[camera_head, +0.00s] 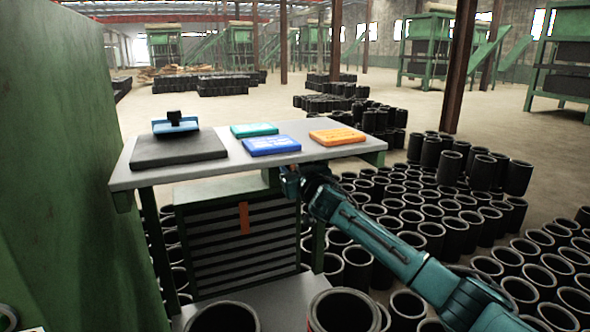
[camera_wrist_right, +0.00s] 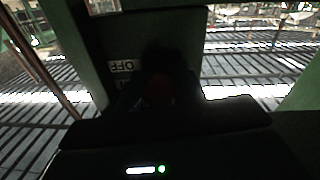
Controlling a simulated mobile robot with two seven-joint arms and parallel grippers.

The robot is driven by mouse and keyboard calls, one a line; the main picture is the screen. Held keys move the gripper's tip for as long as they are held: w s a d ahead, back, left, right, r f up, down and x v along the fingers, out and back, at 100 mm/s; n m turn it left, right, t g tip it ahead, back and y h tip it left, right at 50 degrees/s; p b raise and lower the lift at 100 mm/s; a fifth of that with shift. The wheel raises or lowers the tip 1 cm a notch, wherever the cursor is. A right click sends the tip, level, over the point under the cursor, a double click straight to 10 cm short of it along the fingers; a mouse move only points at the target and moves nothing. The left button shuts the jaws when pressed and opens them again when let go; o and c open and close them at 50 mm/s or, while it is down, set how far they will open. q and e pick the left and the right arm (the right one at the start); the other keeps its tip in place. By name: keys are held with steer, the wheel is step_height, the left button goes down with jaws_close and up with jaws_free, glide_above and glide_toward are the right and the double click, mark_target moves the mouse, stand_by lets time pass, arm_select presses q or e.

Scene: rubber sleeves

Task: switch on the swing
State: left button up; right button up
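My right gripper (camera_head: 290,183) is at the front edge of the grey-topped table (camera_head: 225,148), just below the tabletop. In the right wrist view a white label reading OFF (camera_wrist_right: 124,66), upside down, is on a dark green surface. Beside it, a dark red part (camera_wrist_right: 160,92) shows dimly in front of my right gripper. It may be the switch, but it is too dark to tell its shape or position. I cannot tell whether the fingers touch it or how far apart they are. My left gripper is not in view.
The table holds a black slab (camera_head: 178,149) with a blue, black-knobbed piece (camera_head: 175,124), and teal (camera_head: 254,130), blue (camera_head: 271,145) and orange (camera_head: 338,137) flat pieces. A slatted panel (camera_head: 245,245) is underneath. Black sleeves (camera_head: 410,215) crowd the right floor. A green wall (camera_head: 70,170) stands left.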

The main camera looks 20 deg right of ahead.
steer(key=c, duration=0.8)
steer(key=shift+s+r+g+p, duration=0.1)
steer(key=shift+r+g+p, duration=0.35)
steer(key=shift+g, duration=0.95)
steer(key=o, duration=1)
steer(key=shift+s, duration=0.15)
steer(key=shift+b+v, duration=0.9)
steer(key=shift+v, duration=2.75)
